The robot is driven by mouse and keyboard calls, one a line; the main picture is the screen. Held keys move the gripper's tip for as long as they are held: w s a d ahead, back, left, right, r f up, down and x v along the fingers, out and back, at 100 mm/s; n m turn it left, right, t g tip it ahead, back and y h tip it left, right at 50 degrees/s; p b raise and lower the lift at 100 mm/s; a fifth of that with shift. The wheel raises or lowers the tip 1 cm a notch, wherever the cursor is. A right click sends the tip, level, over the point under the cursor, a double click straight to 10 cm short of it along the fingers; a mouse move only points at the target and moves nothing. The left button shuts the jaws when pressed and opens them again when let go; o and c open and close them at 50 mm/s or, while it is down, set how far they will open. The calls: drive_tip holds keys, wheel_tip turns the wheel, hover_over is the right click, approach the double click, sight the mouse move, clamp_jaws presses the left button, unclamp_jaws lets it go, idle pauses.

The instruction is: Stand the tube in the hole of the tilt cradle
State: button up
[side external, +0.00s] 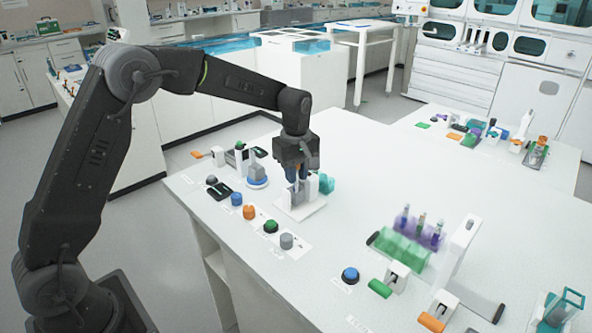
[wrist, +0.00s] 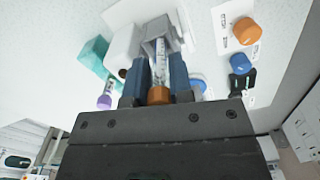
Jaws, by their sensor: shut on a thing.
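My gripper (wrist: 156,85) is shut on a clear, marked tube (wrist: 160,62) with an orange cap (wrist: 158,95). The cap is toward the wrist and the tube's far end points at the grey part of the tilt cradle (wrist: 152,28). In the side view my gripper (side external: 297,184) points down over the cradle's white base (side external: 308,211). The fingers hide much of the cradle and nearly all of the tube there. I cannot tell whether the tube's lower end is inside the hole or just above it.
A teal holder (wrist: 93,55) stands close beside the cradle, with a purple-capped tube (wrist: 104,101) near it. Orange (side external: 249,212), green (side external: 271,227) and grey (side external: 286,241) knobs line the table's front edge.

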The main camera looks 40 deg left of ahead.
drive_tip(key=shift+f, duration=0.3)
drive_tip(key=o, duration=0.8)
drive_tip(key=shift+w, duration=0.1)
wheel_tip(320, 180, up, 13)
drive_tip(key=shift+r, duration=0.4)
drive_tip(key=shift+s, duration=0.2)
idle(0.5)
